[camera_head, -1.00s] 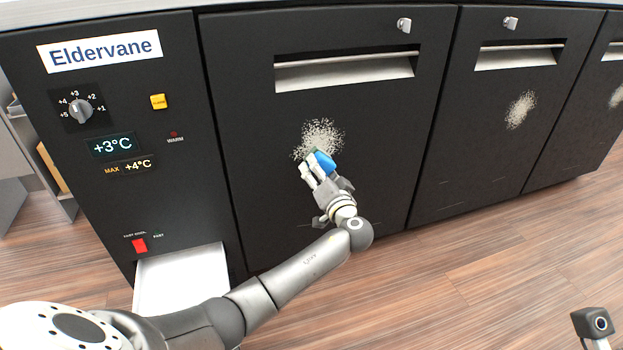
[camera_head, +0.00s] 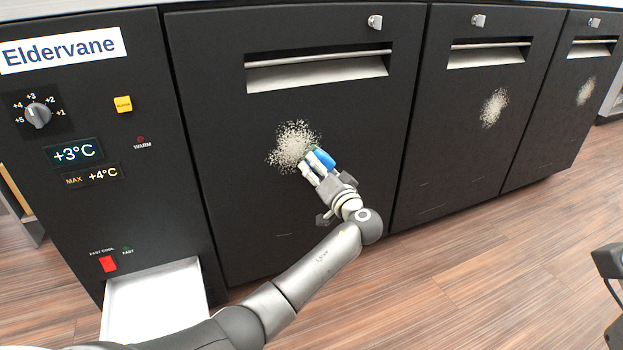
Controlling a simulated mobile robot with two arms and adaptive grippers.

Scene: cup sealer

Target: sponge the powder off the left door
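The left door (camera_head: 240,200) is a black cabinet panel with a recessed silver handle (camera_head: 318,73) near its top. A patch of pale powder (camera_head: 291,146) is on the middle of this door. My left gripper (camera_head: 316,162) is shut on a blue sponge (camera_head: 322,158), with a green part showing on its far side. The sponge is at the lower right edge of the powder patch; I cannot tell whether it touches the door. My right gripper is not in view; only a dark part of my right arm shows at the right edge.
Two more black doors to the right carry powder patches, on the middle door (camera_head: 494,108) and the far right door (camera_head: 587,91). A control panel (camera_head: 85,150) with a dial and displays is at the left. A white tray (camera_head: 155,305) juts out below it. The wooden floor (camera_head: 480,270) in front is clear.

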